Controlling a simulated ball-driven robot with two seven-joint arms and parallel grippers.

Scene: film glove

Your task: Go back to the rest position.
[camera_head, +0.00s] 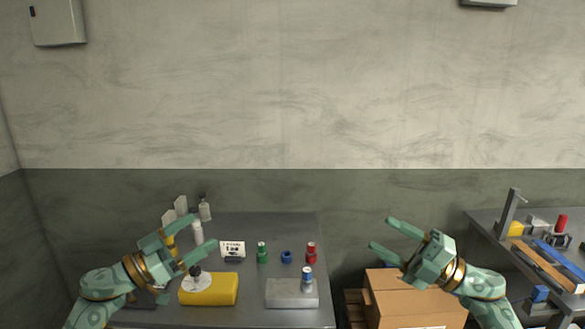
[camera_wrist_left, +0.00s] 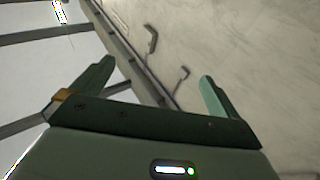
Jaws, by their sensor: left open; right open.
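My left gripper (camera_head: 206,239) is open with nothing between its fingers, raised over the left part of the grey table (camera_head: 278,226) in the head view. In the left wrist view my left gripper (camera_wrist_left: 157,82) shows both fingers spread wide and empty, against a pale wall and bars. My right gripper (camera_head: 381,237) is open and empty in the head view, above and in front of a cardboard box (camera_head: 412,308). Both arms come up from the bottom of the head view.
The table holds a yellow block (camera_head: 222,290), a grey block (camera_head: 285,293) with a blue-topped bottle (camera_head: 307,276), a green bottle (camera_head: 262,252), a red bottle (camera_head: 311,252), a blue ring (camera_head: 287,257) and a white card (camera_head: 232,250). A second bench (camera_head: 485,222) with tools stands right.

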